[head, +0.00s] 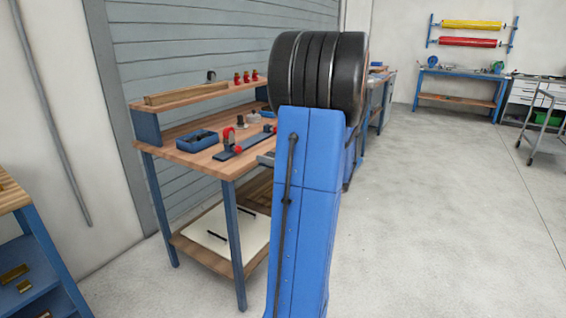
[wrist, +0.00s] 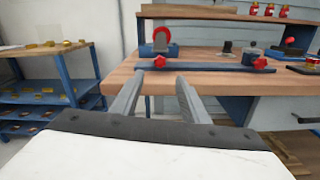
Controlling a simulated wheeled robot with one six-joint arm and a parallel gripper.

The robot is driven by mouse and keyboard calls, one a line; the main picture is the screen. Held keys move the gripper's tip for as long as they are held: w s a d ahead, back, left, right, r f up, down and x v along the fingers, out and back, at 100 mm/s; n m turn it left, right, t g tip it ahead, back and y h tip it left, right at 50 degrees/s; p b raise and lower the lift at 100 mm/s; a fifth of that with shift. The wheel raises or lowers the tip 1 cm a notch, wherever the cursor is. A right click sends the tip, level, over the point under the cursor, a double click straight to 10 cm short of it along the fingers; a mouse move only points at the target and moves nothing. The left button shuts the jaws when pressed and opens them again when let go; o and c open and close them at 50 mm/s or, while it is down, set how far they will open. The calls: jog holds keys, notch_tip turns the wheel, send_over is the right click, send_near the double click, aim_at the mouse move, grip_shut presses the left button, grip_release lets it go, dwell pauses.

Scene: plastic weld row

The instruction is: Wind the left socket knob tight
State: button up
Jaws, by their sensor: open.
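The left red knob (wrist: 160,62) sits near the left end of a dark blue bar (wrist: 205,67) on the wooden workbench (wrist: 225,82). It also shows in the head view (head: 238,149). A second red knob (wrist: 260,63) is near the bar's right end. My gripper (wrist: 160,76) is open and empty, its two grey fingers pointing toward the bench edge. The left knob appears between and beyond the fingertips, apart from them. In the head view my blue arm hides the gripper or most of it.
A red wheel on a blue base (wrist: 161,40) stands just behind the left knob. A blue tray (head: 197,140) lies at the bench's left. A raised shelf (head: 195,92) runs along the back. Another bench (wrist: 45,80) stands left. Open floor (head: 440,200) lies to the right.

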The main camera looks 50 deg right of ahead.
jog(key=shift+s+d, duration=0.2)
jog(key=shift+s, duration=2.45)
jog(key=w+a+f+n+g+y, duration=0.25)
jog(key=a+n+g, duration=0.35)
jog(key=a, duration=0.9)
jog(key=w+a+f+n+g+y, duration=0.15)
jog(key=a+n+g+y, duration=0.25)
jog(key=a+n, duration=0.75)
jog(key=s+a+f+n+g+h, duration=0.2)
jog(key=s+a+n+h, duration=0.5)
jog(key=s+a+n, duration=0.8)
jog(key=a+n+g, duration=0.1)
jog(key=n, duration=0.3)
jog(key=shift+a+f+h, duration=0.15)
jog(key=shift+f+h, duration=0.2)
jog(key=shift+f, duration=0.05)
